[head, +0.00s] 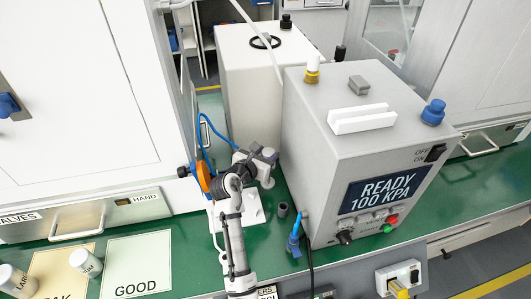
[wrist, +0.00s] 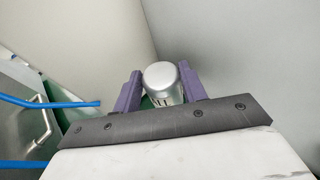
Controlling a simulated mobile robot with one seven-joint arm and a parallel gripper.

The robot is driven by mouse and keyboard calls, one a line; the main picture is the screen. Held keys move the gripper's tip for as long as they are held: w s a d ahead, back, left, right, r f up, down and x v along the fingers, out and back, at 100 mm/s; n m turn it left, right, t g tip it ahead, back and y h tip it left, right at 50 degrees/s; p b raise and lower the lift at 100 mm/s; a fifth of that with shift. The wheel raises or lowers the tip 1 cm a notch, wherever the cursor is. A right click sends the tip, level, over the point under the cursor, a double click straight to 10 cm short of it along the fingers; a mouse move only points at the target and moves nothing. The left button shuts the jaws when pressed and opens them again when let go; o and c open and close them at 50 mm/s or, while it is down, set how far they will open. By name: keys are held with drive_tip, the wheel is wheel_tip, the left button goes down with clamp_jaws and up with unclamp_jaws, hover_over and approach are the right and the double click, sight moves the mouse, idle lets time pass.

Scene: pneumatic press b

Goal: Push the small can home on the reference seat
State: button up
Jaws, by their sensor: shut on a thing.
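My gripper (head: 262,158) is beside the grey press, above a white plate (head: 251,212). In the wrist view its two purple fingers (wrist: 160,92) are shut on a can (wrist: 162,78) with a silver rounded top. Dark marks show low on the can's side, too small to read. The can's lower end and whatever is beneath it are hidden, so I cannot tell how it sits on a seat.
The grey press (head: 340,130) reads READY 100 KPA and stands close on the right. A pale box (head: 250,80) stands behind. A small dark cup (head: 283,210) and blue fitting (head: 294,240) are near.

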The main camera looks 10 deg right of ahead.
drive_tip(key=shift+r+p, duration=0.15)
drive_tip(key=shift+p, duration=0.6)
drive_tip(key=shift+f+b, duration=1.1)
drive_tip(key=shift+f, duration=1.55)
drive_tip(key=shift+f+b, duration=0.3)
drive_tip(key=shift+f, duration=1.25)
drive_tip(key=o, duration=1.1)
drive_tip(key=shift+a, duration=0.1)
drive_tip(key=b+v, duration=0.1)
drive_tip(key=v, duration=0.6)
drive_tip(key=shift+s+a+r, duration=0.1)
drive_tip(key=shift+s, duration=0.05)
